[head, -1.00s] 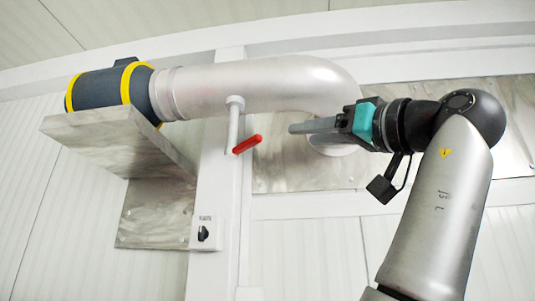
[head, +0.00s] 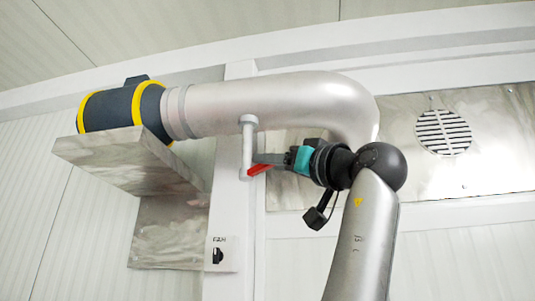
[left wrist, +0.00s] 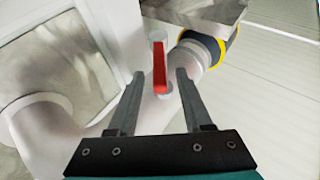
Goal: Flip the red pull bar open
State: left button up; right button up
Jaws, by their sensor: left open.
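The red pull bar (head: 259,169) sticks out from the lower end of a grey vertical rod (head: 247,145) under the large silver pipe (head: 270,97). My left gripper (head: 256,159) is at the bar in the head view, its fingers pointing left. In the left wrist view the red bar (left wrist: 159,68) lies in line with the gap between the two open fingers of the left gripper (left wrist: 158,78). The fingers stand apart on either side of its near end. I cannot tell whether either finger touches it. My right gripper is not in view.
A dark blue and yellow cylinder (head: 120,107) sits at the pipe's left end above a metal shelf (head: 125,158). A switch box (head: 219,254) is on the post below the bar. A round vent (head: 443,132) is in the metal wall panel at right.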

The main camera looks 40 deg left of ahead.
pick_arm(q)
jog(key=shift+x, duration=1.15)
grip_shut()
dwell(0.6)
